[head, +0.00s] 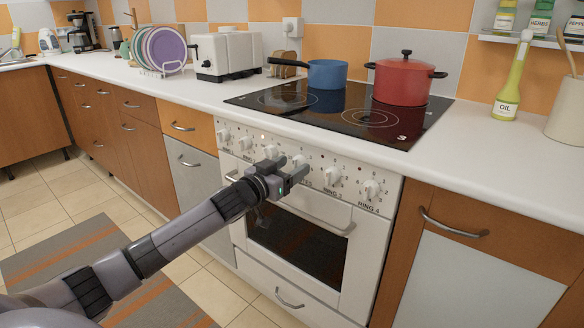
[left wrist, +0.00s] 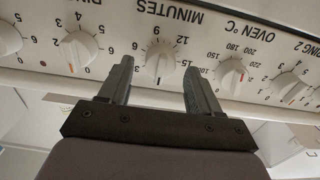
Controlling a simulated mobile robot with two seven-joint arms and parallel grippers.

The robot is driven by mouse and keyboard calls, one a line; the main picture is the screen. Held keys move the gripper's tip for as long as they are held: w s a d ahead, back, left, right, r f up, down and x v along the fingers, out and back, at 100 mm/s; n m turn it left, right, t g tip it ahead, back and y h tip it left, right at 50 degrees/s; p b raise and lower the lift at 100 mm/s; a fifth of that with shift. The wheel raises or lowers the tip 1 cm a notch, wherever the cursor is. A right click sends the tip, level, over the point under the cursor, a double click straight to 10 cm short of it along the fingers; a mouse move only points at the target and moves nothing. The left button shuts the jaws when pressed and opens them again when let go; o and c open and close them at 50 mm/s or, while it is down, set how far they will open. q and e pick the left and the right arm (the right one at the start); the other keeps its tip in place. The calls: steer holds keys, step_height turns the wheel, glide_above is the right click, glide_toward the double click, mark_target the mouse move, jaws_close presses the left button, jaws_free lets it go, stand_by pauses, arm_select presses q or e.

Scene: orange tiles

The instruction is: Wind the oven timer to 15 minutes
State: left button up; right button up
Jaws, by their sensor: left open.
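The oven timer is a white round knob (left wrist: 160,58) under the label MINUTES, which appears upside down in the left wrist view. Its dark pointer line points to the bottom of that picture, on the side away from the 9. In the head view the timer knob (head: 298,160) is partly covered by my left gripper (head: 288,165). In the left wrist view my left gripper (left wrist: 158,65) is open, with one finger on each side of the timer knob. Nothing is held, and I cannot tell whether a finger touches it. My right gripper is not in view.
An oven temperature knob (left wrist: 232,72) and a ring knob (left wrist: 78,48) flank the timer closely. The oven door handle (head: 322,217) juts out below the panel. The worktop edge overhangs above. A blue saucepan (head: 327,75) and a red pot (head: 402,82) stand on the hob.

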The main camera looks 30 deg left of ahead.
arm_select(q)
steer(key=shift+w, duration=0.55)
steer(key=c, duration=1)
